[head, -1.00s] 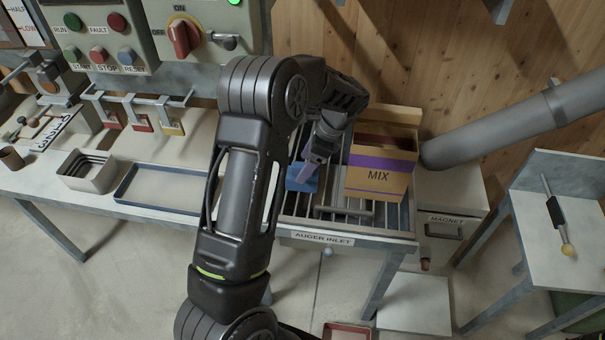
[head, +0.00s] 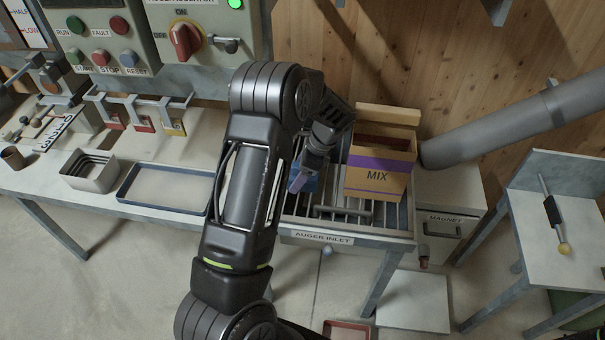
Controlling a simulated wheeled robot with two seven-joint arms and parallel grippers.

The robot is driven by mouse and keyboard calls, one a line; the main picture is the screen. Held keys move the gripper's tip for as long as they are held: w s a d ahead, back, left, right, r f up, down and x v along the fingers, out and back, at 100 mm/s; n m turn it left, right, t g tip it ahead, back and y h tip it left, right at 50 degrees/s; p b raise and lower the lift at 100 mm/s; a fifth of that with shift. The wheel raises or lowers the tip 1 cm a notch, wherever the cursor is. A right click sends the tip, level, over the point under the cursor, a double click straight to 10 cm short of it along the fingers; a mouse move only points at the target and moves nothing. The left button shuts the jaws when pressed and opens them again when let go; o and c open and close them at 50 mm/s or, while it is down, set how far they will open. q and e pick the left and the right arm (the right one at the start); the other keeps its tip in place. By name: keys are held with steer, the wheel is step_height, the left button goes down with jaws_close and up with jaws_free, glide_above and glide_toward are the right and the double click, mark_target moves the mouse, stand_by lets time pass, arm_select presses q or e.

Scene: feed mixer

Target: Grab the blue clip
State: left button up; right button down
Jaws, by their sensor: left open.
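The blue clip (head: 309,184) lies on the auger inlet grate, left of the MIX box, and is partly hidden by my left gripper. My left gripper (head: 297,184) points down at the clip from above, its purple-grey finger in front of the blue. It is open. Whether it touches the clip I cannot tell. My left arm covers the left part of the grate. My right gripper is not in view.
The MIX box (head: 378,176) stands open on the auger inlet grate (head: 343,216), close to the right of my gripper. An empty blue-rimmed tray (head: 165,187) and a grey bin (head: 90,171) are on the left bench. A thick grey pipe (head: 510,122) slants at right.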

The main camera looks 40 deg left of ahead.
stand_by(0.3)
arm_select(q)
steer(key=c, duration=1.4)
steer(key=shift+r, duration=0.1)
step_height(320, 180, up, 10)
steer(key=shift+f+b, duration=0.1)
steer(key=shift+b, duration=0.7)
